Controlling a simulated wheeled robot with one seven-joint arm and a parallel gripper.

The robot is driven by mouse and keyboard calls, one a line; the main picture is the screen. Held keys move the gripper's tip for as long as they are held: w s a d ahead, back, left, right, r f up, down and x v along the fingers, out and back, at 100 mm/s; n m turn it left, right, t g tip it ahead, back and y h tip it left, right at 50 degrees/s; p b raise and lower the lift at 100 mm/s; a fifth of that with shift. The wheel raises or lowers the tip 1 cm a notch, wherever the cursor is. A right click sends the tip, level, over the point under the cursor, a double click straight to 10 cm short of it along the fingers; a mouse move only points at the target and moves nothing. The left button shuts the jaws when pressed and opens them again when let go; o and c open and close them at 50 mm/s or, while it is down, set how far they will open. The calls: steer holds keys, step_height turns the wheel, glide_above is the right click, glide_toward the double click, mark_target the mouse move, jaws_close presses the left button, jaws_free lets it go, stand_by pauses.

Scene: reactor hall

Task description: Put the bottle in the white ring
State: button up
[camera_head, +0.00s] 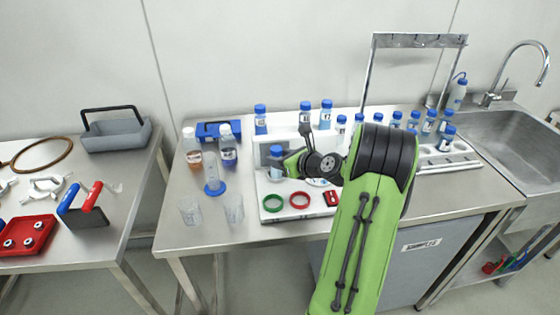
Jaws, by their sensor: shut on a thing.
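My gripper (285,165) is shut on a small bottle with a blue cap (277,151), at the left part of a white tray (263,217). The bottle looks upright. The gripper hides part of it, and I cannot tell whether its base touches the tray. A green ring (272,203) and a red ring (300,200) lie at the tray's front edge, in front of the bottle. I cannot make out a white ring; it may be hidden by my arm or blend into the white tray.
Beakers (234,208), a blue-based cylinder (213,186) and two larger bottles (229,155) stand left of the tray. Several blue-capped bottles stand behind and right. A metal frame (371,70) rises at the back. The sink (510,150) is at far right.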

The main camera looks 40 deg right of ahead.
steer(key=o, duration=1.1)
steer(key=shift+r, duration=0.2)
steer(key=p+v, duration=0.2)
steer(key=v, duration=1)
steer(key=w+a+r+n+g+y, duration=0.1)
steer(key=a+n+g, duration=0.2)
steer(key=a+n, duration=0.7)
steer(key=w+a+r+n+g+y, duration=0.1)
steer(key=a+r+n+g, duration=0.15)
steer(key=a+n, duration=0.75)
steer(key=s+a+n+g+h, duration=0.1)
steer(key=s+a+n, duration=0.4)
steer(key=s+n, duration=0.3)
steer(key=s+a+r+n+g, duration=0.1)
steer(key=s+a+n, duration=0.4)
steer(key=s+n, duration=0.3)
steer(key=shift+a+h, duration=0.35)
steer(key=shift+h, duration=0.05)
